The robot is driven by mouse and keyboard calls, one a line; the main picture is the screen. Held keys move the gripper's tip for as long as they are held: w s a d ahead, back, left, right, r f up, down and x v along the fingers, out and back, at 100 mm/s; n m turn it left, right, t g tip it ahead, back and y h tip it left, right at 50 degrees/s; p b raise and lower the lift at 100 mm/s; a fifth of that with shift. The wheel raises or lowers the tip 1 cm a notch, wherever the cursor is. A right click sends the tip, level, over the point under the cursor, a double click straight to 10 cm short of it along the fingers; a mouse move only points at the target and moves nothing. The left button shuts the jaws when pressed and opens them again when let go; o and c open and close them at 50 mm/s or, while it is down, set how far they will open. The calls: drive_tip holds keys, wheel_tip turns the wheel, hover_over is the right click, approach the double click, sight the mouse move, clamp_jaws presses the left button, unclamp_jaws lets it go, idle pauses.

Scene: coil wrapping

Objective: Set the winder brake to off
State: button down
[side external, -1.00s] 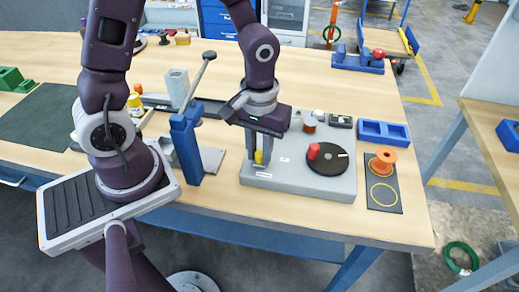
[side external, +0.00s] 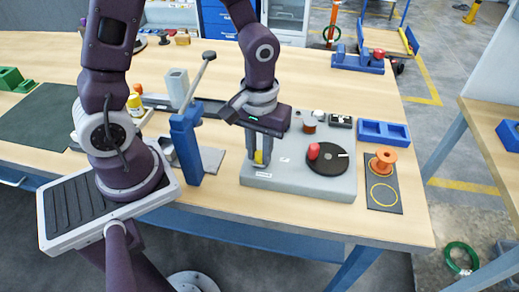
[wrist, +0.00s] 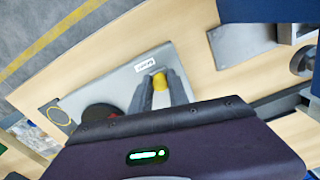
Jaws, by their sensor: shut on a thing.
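The winder (side external: 290,178) is a grey flat box on the bench, with a black disc (side external: 328,160) that carries a red part (side external: 313,151). A small yellow lever (side external: 259,157) stands at its left end, and it also shows in the wrist view (wrist: 160,81). A white label (wrist: 145,65) lies beside the lever; I take the lever to be the brake. My gripper (side external: 259,160) points down at the left end of the winder and is shut on the yellow lever. Its fingers (wrist: 158,93) flank the lever in the wrist view and hide its lower part.
A blue lever press (side external: 186,145) stands close to the left of my gripper. An orange spool (side external: 383,159) sits on a dark mat (side external: 384,196) to the right. A blue tray (side external: 383,132) lies behind it. The front bench edge is clear.

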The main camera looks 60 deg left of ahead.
sight(276, 167)
drive_tip(key=shift+w+d, duration=1.3)
drive_tip(key=shift+w, duration=0.05)
drive_tip(key=c, duration=1.3)
unclamp_jaws()
drive_tip(key=shift+o, duration=0.2)
wheel_tip(276, 167, up, 7)
drive_tip(key=shift+r, duration=0.15)
